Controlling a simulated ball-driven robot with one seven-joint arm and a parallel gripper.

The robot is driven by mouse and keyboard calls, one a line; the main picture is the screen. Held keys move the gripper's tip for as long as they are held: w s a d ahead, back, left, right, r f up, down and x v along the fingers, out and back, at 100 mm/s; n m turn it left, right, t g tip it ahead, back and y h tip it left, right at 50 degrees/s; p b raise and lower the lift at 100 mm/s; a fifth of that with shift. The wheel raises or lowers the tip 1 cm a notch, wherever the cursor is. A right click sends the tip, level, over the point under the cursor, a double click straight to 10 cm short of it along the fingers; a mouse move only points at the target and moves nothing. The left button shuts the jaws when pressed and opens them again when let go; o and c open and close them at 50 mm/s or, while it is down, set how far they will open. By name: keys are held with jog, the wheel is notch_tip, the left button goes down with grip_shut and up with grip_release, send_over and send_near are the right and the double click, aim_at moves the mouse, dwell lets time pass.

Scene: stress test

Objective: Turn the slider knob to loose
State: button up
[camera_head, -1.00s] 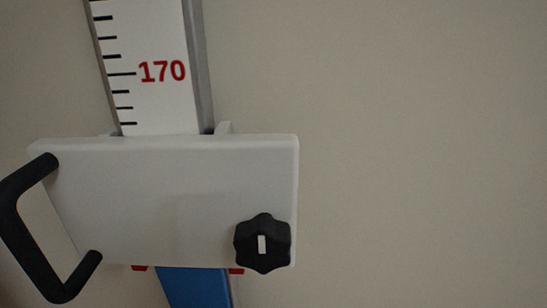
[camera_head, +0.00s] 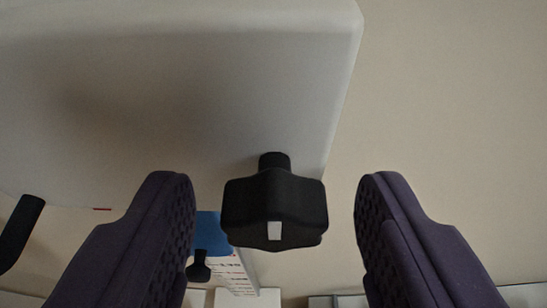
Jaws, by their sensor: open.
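The slider knob (camera_head: 273,203) is a black lobed knob with a white mark at its lower front. It stands out from the lower right part of the white slider plate (camera_head: 200,90). My gripper (camera_head: 273,205) is open, with one dark purple finger on each side of the knob. Gaps show between the knob and both fingers, so neither appears to touch it. Part of a black handle (camera_head: 17,230) shows at the left edge, below the plate.
Below the plate, the scale rail shows a blue part (camera_head: 211,235) and a white marked strip. A second, smaller black knob (camera_head: 198,268) is lower on it. The beige wall to the right is clear. Pale objects line the bottom edge.

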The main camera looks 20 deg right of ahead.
jog(key=shift+w, duration=0.15)
jog(key=c, duration=1)
jog(key=shift+f, duration=0.1)
jog(key=shift+c, duration=0.2)
